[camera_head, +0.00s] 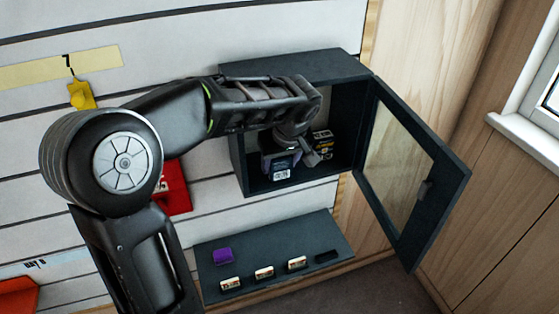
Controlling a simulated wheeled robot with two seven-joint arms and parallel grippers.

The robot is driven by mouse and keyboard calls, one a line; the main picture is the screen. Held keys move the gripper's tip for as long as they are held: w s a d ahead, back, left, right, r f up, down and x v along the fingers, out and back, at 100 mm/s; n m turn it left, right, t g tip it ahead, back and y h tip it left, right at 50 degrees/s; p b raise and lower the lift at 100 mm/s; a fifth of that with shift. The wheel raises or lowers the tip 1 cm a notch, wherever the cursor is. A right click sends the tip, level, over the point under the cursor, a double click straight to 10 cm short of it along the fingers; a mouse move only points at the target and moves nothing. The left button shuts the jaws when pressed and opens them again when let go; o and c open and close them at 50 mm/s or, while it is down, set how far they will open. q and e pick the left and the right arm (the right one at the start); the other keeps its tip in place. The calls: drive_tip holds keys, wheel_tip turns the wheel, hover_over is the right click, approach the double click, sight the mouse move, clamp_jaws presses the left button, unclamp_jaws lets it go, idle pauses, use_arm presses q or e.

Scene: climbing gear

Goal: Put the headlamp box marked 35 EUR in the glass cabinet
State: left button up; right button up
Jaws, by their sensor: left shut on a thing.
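The glass cabinet (238,166) is a dark box on the wall, with its glazed door (400,150) swung open to the right. My left gripper (298,148) reaches into its opening from the left. It is shut on a dark and purple headlamp box (281,167) with a white label on its lower front. The box is inside the opening, near the cabinet floor; whether it touches the floor I cannot tell. The price on it is too small to read. The gripper hides its upper part. My right gripper is not in view.
Another dark box with yellowish print (322,143) stands in the cabinet, just right of my gripper. Below, a dark shelf (275,245) bears a purple item (222,256) and several small price tags. A yellow item (81,95) hangs on the wall at left. The open door takes up the right side.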

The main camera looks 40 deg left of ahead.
use_arm(q)
drive_tip(key=shift+f, duration=0.2)
drive_tip(key=o, duration=1.5)
drive_tip(key=shift+c, duration=0.2)
drive_tip(key=shift+r, duration=0.15)
drive_tip(key=shift+r, duration=0.2)
drive_tip(key=shift+d+r, duration=0.1)
drive_tip(key=shift+r, duration=0.1)
drive_tip(key=b+v, duration=0.1)
drive_tip(key=v, duration=1)
drive_tip(key=shift+r+b, duration=0.2)
drive_tip(key=shift+b, duration=0.15)
drive_tip(key=shift+s+f, duration=0.1)
